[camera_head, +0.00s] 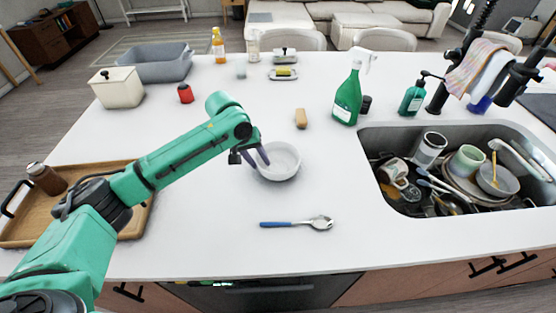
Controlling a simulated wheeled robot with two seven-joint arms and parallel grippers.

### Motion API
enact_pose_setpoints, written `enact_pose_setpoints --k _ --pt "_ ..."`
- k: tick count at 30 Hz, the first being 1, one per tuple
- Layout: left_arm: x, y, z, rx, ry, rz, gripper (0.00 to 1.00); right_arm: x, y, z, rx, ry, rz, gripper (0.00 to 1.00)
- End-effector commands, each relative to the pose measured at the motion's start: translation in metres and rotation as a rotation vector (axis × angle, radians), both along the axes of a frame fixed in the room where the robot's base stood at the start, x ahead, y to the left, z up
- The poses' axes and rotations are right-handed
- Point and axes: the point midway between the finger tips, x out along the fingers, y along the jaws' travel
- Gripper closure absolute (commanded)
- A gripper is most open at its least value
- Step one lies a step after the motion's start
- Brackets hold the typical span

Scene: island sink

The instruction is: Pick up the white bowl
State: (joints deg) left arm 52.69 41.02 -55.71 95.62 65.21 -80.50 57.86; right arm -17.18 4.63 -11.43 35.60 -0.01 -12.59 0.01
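The white bowl (284,164) stands upright on the white island counter, near the middle of the camera_head view. My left gripper (257,157) is at the bowl's left rim, pointing down. Its two purple fingers are apart: one shows outside the bowl's left side, the other over the rim toward the inside. I cannot tell whether either finger touches the bowl. Part of the bowl's left rim is hidden by the fingers. My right gripper is not in view.
A green spray bottle (348,97) and a sink (375,142) full of dishes are to the right. A wooden tray (128,170) lies under my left arm.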

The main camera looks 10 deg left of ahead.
Motion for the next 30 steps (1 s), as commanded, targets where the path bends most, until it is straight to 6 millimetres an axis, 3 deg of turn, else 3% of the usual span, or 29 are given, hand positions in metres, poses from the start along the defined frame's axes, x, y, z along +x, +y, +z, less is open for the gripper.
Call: enact_pose_setpoints --k 3,8,12,30 --pt "0.0022 -0.0036 -0.0113 -0.001 -0.001 -0.002 0.63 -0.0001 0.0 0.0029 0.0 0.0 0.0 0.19" --pt "0.0025 -0.0036 -0.0126 0.0 -0.002 -0.002 0.63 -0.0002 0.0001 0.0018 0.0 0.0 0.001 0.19" --pt "0.0024 -0.0035 -0.0123 0.0 -0.002 -0.002 1.0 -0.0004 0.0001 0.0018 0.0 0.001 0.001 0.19" --pt "0.0011 -0.0026 -0.0142 0.003 0.005 -0.002 1.0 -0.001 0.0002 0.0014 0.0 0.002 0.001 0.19"
